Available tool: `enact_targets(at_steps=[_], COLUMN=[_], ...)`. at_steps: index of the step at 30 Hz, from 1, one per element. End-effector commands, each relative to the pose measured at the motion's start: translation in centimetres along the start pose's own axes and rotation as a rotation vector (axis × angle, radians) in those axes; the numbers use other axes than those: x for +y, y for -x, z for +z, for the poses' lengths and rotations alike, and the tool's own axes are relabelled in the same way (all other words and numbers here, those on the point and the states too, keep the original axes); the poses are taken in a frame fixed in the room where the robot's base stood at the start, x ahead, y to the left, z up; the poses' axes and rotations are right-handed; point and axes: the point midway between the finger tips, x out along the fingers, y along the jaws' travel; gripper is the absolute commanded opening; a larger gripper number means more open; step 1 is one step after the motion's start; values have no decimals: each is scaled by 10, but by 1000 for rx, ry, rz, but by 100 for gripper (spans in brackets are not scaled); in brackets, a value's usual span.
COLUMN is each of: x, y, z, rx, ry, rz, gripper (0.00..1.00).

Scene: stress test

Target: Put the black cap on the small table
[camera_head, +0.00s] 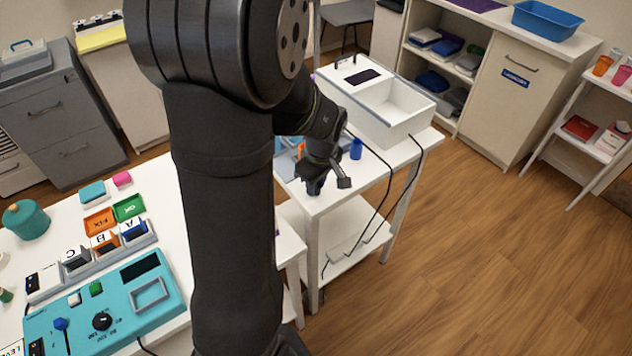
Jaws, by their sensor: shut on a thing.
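My gripper (328,184) is over the near part of a small white table (327,200), seen from behind and above. It is shut on a small dark thing that is mostly hidden by the dark gripper. I cannot make out its shape or confirm that it is the black cap. No black cap shows clearly anywhere else. I cannot tell whether the held thing touches the tabletop.
A white machine with an open basin (385,105) fills the table's far part. A blue cylinder (356,149) and an orange item (300,150) stand near my gripper. Dark cables hang over the table's right side. A teal control panel (150,312) is on the left table.

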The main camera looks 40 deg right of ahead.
Motion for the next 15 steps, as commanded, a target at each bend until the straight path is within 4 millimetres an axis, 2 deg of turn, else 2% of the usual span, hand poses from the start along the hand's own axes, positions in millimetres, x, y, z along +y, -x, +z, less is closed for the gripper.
enact_targets(at_steps=[8, 9, 12, 15], x=[0, 0, 0, 0], y=[-3, -2, -2, -2], z=[0, 0, 0, 0], rx=[0, 0, 0, 0], ry=[0, 0, 0, 0], rz=[-1, 0, 0, 0], gripper=[2, 29, 45, 45])
